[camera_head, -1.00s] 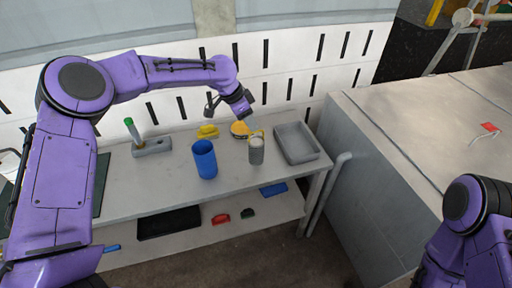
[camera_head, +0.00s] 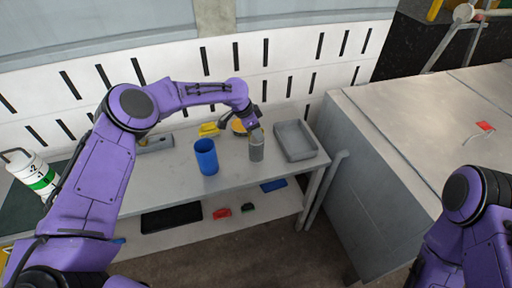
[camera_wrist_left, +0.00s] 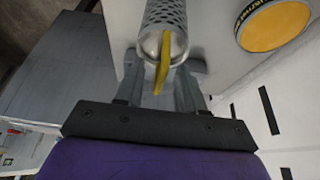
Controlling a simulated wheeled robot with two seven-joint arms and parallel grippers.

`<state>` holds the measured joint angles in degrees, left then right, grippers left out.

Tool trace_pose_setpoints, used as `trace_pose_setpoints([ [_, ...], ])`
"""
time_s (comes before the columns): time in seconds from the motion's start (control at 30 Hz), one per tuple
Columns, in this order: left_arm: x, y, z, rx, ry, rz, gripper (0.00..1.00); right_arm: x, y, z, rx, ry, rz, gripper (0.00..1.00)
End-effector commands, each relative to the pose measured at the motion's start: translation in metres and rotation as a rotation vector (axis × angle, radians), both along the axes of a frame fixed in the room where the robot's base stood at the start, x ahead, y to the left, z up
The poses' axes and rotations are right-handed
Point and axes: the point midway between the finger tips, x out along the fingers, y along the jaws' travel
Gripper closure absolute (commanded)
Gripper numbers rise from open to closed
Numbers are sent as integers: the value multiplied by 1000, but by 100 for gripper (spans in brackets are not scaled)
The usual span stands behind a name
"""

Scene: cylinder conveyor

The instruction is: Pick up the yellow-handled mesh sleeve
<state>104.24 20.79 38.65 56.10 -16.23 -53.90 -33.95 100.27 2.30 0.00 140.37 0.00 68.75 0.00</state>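The mesh sleeve (camera_head: 257,152) is a grey upright cylinder on the table, between the blue cup and the grey tray. In the left wrist view its perforated body (camera_wrist_left: 165,14) and its yellow handle (camera_wrist_left: 162,65) show close up. My left gripper (camera_head: 256,130) is at the sleeve's top, coming from above and behind it. In the wrist view the fingers of my left gripper (camera_wrist_left: 162,72) stand apart, one on each side of the yellow handle, with no clear contact. My right arm shows at the lower right, but its gripper is out of view.
A blue cup (camera_head: 206,157) stands left of the sleeve and a grey tray (camera_head: 318,151) lies to the right. A yellow disc (camera_wrist_left: 275,24) and a yellow object (camera_head: 208,129) lie behind. The lower shelf holds a black tray (camera_head: 172,217). A large grey cabinet (camera_head: 375,185) stands right.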

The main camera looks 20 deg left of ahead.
Motion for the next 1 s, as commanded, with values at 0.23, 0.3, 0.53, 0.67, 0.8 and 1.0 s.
trace_pose_setpoints([
  [0.23, 0, 0, 0, 0, 0, 1, 100, 0, 0, 0, 0, 0, 0, 0],
  [0.3, 0, 0, 0, 0, 0, 1, 100, 0, 0, 0, 0, 0, 0, 0],
  [0.53, 0, 0, 0, 0, 0, 1, 100, 0, 0, 0, 0, 0, 0, 0],
  [0.67, 0, 0, 1, 0, 0, 1, 100, 0, 0, 0, 0, 0, 0, 0],
  [0.8, 0, 0, 1, 0, 0, 1, 100, 0, 0, 0, 0, 0, 0, 0],
  [1.0, 0, 0, 1, 0, 0, 1, 100, 0, 0, 0, 0, 0, 0, 0],
])
